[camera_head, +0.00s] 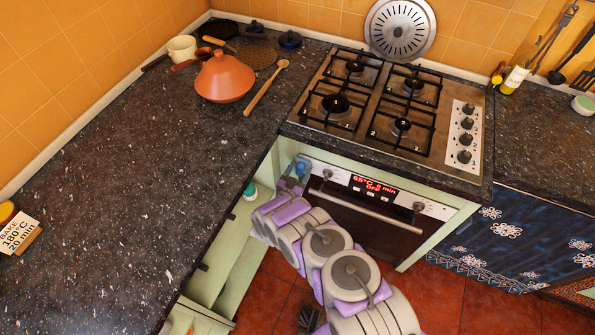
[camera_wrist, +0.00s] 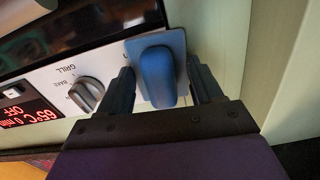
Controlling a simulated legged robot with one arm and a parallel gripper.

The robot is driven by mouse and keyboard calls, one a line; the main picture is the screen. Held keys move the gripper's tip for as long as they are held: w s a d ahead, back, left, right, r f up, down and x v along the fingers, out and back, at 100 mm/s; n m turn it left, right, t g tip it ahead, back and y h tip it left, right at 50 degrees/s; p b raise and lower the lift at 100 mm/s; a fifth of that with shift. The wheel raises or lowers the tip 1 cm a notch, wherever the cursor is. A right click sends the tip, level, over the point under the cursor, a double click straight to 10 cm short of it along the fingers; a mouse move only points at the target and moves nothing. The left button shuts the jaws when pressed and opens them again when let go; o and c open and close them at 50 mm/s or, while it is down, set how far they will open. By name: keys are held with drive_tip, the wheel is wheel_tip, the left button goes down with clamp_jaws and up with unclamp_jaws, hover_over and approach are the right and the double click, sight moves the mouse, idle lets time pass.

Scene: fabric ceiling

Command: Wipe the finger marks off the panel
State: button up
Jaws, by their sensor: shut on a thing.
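The oven's control panel (camera_head: 342,176) is a pale strip below the hob, with a dark display lit in red and knobs. My gripper (camera_head: 290,178) is at the panel's left end in the head view. It is shut on a blue wiping pad (camera_wrist: 160,68), whose raised grip sits between the two dark fingers in the wrist view. The pad's flat face is over the panel (camera_wrist: 108,68), beside a grey knob (camera_wrist: 86,94). I cannot tell whether the pad touches the panel. The panel under the pad is hidden, and I can make out no finger marks.
The oven door handle (camera_head: 365,207) runs just below the panel. The hob (camera_head: 385,110) is above it. An open green cabinet (camera_head: 238,245) stands left of my arm. A terracotta tagine (camera_head: 224,78) and wooden spoon (camera_head: 265,88) lie on the dark worktop (camera_head: 120,200).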

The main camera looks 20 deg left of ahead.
drive_tip(key=shift+w+d+p, duration=0.1)
drive_tip(key=shift+d+p, duration=0.5)
drive_tip(key=shift+p, duration=0.1)
drive_tip(key=shift+w+a+r+b, duration=0.2)
drive_tip(key=shift+a+b, duration=0.1)
drive_tip(key=shift+a, duration=0.45)
drive_tip(key=shift+c, duration=0.5)
drive_tip(key=shift+s+a+f+p, duration=0.1)
drive_tip(key=shift+s+p, duration=0.2)
drive_tip(key=shift+s, duration=0.6)
drive_tip(key=shift+s+a+f+p, duration=0.1)
drive_tip(key=shift+s+p, duration=0.2)
drive_tip(key=shift+s, duration=1.9)
drive_tip(key=shift+s, duration=0.1)
drive_tip(key=shift+s+a, duration=0.15)
drive_tip(key=shift+s, duration=1.2)
